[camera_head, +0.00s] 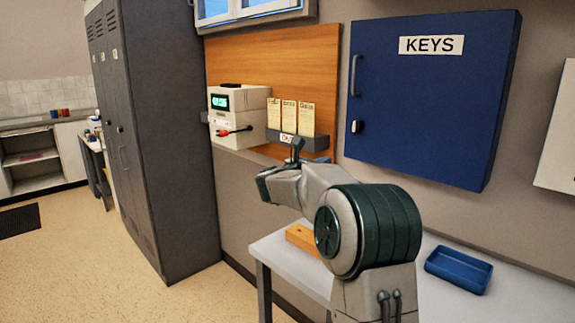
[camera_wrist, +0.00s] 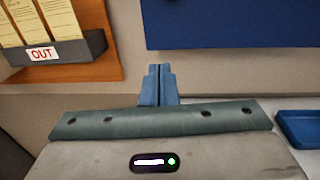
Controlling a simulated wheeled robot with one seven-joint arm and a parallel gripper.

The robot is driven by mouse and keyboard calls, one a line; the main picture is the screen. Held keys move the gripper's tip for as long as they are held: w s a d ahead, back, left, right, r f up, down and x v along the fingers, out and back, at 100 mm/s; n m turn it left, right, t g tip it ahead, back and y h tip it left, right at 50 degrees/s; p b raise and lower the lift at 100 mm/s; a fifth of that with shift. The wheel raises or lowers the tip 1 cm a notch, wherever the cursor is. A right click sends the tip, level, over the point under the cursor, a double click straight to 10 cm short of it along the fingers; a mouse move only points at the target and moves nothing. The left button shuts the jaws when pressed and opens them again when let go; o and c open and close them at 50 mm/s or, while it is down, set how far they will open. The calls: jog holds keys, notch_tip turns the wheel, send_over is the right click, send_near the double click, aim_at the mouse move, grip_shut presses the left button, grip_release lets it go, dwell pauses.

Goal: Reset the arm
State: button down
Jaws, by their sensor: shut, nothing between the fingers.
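My gripper shows in the wrist view (camera_wrist: 158,84), where its two blue fingers are together with nothing between them. In the head view my arm is raised in front of the wall, bent over a white table (camera_head: 515,303). The gripper end points toward the wall near the card rack, and the fingers are mostly hidden behind my arm there. The gripper is apart from the blue key cabinet (camera_head: 430,95), whose door is shut and marked KEYS.
A rack marked OUT (camera_head: 310,145) holds several yellow cards beside a white time clock (camera_head: 238,115). A blue tray (camera_head: 458,270) and an orange-brown block (camera_head: 302,238) lie on the table. Tall grey lockers (camera_head: 165,140) stand at left.

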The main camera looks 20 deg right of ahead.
jog(key=s+a+r+n+t+y+p, duration=0.1)
jog(key=s+a+n+t+y+p, duration=0.15)
jog(key=a+n+y, duration=0.6)
jog(key=s+a+r+n+t+y+p, duration=0.1)
jog(key=s+a+r+n+t+y, duration=0.2)
jog(key=a+n, duration=1)
jog(key=s+a+f+n+g+y+p, duration=0.1)
jog(key=s+f+n+g+y, duration=0.15)
jog(key=s+f+n, duration=0.4)
jog(key=s+a+f+n+g+y+p, duration=0.1)
jog(key=s+f+n+g+y, duration=0.2)
jog(key=s+n, duration=0.65)
jog(key=s+d+f+n+g+h, duration=0.1)
jog(key=s+d+f+n+g, duration=0.1)
jog(key=s, duration=0.7)
jog(key=s+d+f+n+g+h+p, duration=0.1)
jog(key=s+f+n+g, duration=0.4)
jog(key=s, duration=0.4)
jog(key=f+n, duration=0.1)
jog(key=n, duration=0.1)
jog(key=shift+s+d+n+p, duration=0.2)
jog(key=shift+d+n+p, duration=0.1)
jog(key=shift+d+n, duration=0.05)
